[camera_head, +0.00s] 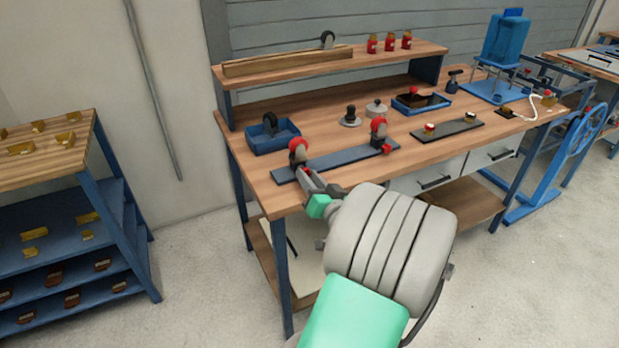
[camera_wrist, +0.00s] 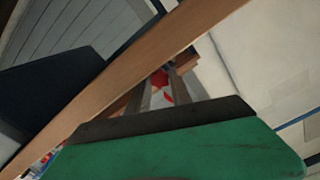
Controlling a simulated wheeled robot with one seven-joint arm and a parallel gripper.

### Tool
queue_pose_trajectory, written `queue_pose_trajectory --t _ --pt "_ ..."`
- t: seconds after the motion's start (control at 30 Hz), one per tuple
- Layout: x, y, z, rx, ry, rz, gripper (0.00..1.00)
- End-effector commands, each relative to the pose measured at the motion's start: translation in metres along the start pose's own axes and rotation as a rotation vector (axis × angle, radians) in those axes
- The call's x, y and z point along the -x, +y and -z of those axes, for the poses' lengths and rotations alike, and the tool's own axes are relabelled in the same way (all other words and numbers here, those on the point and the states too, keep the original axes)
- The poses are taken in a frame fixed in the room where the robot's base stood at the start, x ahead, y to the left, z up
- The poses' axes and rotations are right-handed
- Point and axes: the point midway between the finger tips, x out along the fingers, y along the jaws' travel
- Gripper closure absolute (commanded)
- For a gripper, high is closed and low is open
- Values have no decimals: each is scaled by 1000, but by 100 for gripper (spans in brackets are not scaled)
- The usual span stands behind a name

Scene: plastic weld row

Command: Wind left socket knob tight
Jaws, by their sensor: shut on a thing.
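A dark blue-grey bar (camera_head: 335,162) lies along the front left of the workbench, with two grey sockets carrying red round parts. The left socket (camera_head: 298,155) has a red top; its small red knob (camera_head: 306,171) sits low on the front side, mostly covered by my gripper. My gripper (camera_head: 304,173) reaches this knob from the front and is shut on it. In the wrist view, red of the knob (camera_wrist: 160,78) shows between the two grey fingers. The knob's thread and how far it is wound are hidden. The right socket (camera_head: 378,132) stands apart, untouched.
A blue tray (camera_head: 272,141) holding a dark wheel stands behind the left socket. A second dark plate (camera_head: 447,129) with small knobs lies to the right. A shelf (camera_head: 330,62) with red jars runs behind. The bench front edge is close under my gripper.

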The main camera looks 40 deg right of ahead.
Motion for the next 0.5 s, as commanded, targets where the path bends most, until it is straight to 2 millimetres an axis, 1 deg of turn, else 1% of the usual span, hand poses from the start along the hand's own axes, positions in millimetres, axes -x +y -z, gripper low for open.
queue_pose_trajectory --t 0.47,0.5 --pt "0 0 0 -18 0 -1 100" --pt "0 0 0 -18 0 -1 71"
